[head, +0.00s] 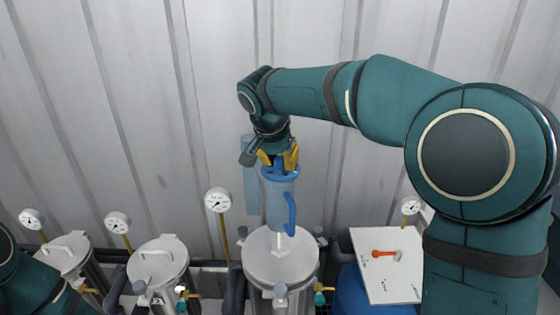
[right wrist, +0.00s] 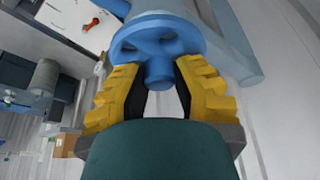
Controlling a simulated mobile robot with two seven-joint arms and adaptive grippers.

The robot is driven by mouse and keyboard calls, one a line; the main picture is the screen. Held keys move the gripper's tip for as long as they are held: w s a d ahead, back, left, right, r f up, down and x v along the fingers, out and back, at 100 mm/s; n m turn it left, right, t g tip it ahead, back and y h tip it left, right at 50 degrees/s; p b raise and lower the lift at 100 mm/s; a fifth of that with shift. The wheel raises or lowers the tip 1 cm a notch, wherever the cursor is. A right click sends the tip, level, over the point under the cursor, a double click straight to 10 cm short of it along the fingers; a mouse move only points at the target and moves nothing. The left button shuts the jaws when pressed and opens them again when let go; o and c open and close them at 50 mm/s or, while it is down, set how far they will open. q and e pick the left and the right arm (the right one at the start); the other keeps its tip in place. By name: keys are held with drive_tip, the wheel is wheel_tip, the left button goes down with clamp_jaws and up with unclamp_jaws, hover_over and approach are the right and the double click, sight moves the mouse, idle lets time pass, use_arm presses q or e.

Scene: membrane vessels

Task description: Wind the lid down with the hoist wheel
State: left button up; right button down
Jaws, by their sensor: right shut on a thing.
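The blue hoist wheel (right wrist: 158,38), round with spokes and a central hub, sits on top of the blue hoist body (head: 279,205), which has a curved handle on its right side. My right gripper (head: 278,158) points down from above, its yellow fingers shut on the wheel. In the right wrist view the fingers (right wrist: 158,90) sit on both sides of the hub. The round grey lid (head: 281,256) is under the hoist, with a short pale stem between them. I cannot tell whether it rests on its vessel. My left gripper is out of view; part of my left arm shows lower left.
Two other lidded vessels (head: 157,262) (head: 68,252) stand to the left. Pressure gauges (head: 218,200) rise on posts behind. A white board (head: 385,280) with an orange-handled item (head: 385,254) lies right, over a blue drum (head: 358,295). A ribbed wall is close behind.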

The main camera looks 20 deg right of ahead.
drive_tip(key=m+g+h, duration=0.1)
drive_tip(key=m, duration=0.2)
drive_tip(key=shift+w+m, duration=0.1)
drive_tip(key=shift+m, duration=0.2)
drive_tip(key=m+g+p, duration=0.1)
drive_tip(key=m, duration=0.1)
drive_tip(key=m+g+p, duration=0.1)
drive_tip(key=m, duration=0.1)
drive_tip(key=shift+d+m+h, duration=0.1)
drive_tip(key=shift+m+h, duration=0.2)
drive_tip(key=shift+m, duration=0.1)
drive_tip(key=c, duration=0.7)
unclamp_jaws()
drive_tip(key=v, duration=1.2)
drive_tip(key=shift+d, duration=0.1)
